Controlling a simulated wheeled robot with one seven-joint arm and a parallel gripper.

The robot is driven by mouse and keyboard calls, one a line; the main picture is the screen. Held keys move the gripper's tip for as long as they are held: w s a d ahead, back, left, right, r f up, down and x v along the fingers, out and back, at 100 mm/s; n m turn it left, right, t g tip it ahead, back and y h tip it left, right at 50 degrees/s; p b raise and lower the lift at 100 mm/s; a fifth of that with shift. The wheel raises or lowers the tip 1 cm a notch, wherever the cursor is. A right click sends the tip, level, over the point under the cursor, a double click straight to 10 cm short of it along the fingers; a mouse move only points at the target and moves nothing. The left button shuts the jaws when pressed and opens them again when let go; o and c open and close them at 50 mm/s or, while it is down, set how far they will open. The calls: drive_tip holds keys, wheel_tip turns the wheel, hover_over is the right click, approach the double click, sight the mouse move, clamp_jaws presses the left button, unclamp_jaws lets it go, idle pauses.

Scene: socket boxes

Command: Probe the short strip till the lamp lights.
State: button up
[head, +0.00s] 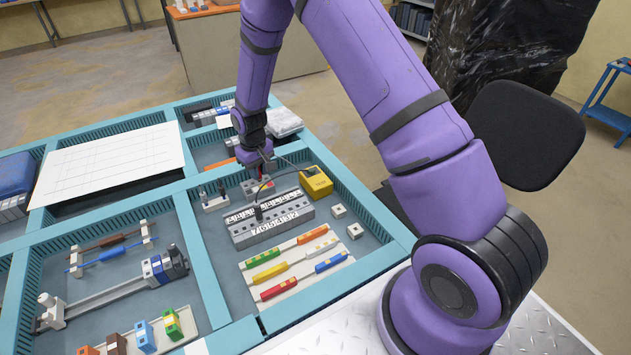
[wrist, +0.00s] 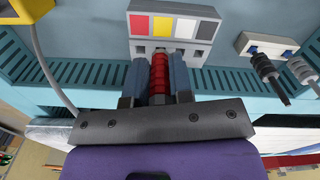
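My gripper (head: 262,172) is over the far part of the front tray compartment. In the wrist view its two fingers (wrist: 157,85) are closed on a red ribbed probe handle (wrist: 158,72). The probe tip is hidden, so I cannot tell whether it touches anything. Just beyond it is a short grey block with coloured squares (wrist: 175,25); it also shows in the head view (head: 250,188). A longer grey socket strip (head: 272,230) with white labels lies nearer. A black probe (head: 258,213) stands at that strip. A yellow box (head: 316,183) has a cable; I cannot make out a lit lamp.
Coloured fuse-like bars (head: 292,262) lie in front, with two small white cubes (head: 355,230) at right. Teal tray walls (head: 205,262) bound the compartment.

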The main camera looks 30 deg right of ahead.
clamp_jaws()
drive_tip(key=shift+r, duration=0.1)
drive_tip(key=shift+r, duration=1.65)
